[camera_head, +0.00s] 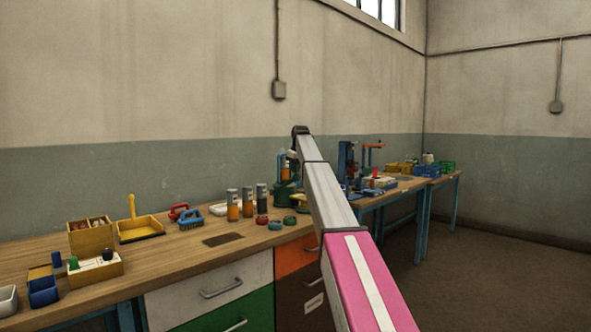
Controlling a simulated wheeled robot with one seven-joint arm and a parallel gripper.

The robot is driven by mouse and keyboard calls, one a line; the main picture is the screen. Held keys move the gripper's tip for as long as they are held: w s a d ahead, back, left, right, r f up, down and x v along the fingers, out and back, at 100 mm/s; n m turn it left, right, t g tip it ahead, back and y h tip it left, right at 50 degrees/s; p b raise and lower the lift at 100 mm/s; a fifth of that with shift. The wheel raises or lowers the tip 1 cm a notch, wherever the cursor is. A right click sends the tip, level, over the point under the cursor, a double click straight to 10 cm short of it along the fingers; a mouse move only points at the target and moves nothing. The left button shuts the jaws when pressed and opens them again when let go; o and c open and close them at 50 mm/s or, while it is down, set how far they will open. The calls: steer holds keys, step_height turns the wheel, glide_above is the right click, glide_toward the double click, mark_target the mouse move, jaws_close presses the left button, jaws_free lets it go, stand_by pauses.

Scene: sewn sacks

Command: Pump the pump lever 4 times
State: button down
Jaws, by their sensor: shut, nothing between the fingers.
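My arm reaches from the bottom right up across the middle of the view and ends in a dark joint above the bench. I cannot make out my gripper or its fingertips there. A green device (284,193) stands on the wooden workbench (180,262), just left of my arm and partly hidden by it. It may be the pump, but no pump lever can be told apart on it. Farther right, a blue upright device (346,160) and a stand with an orange top arm (372,147) also stand on the bench; I cannot tell whether either has the pump lever.
Several small colored knobs sit near the front edge. The floor (500,260) at right is clear.

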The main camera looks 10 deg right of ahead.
steer(key=s+d+f+t+y, duration=0.1)
steer(key=s+d+f+t, duration=0.1)
steer(key=f, duration=0.5)
steer(key=shift+s+d+y, duration=0.2)
steer(key=shift+s+y, duration=0.1)
steer(key=shift+s, duration=0.45)
steer(key=a+v, duration=0.1)
steer(key=v, duration=1.3)
steer(key=shift+w+r, duration=0.15)
steer(key=shift+r, duration=0.25)
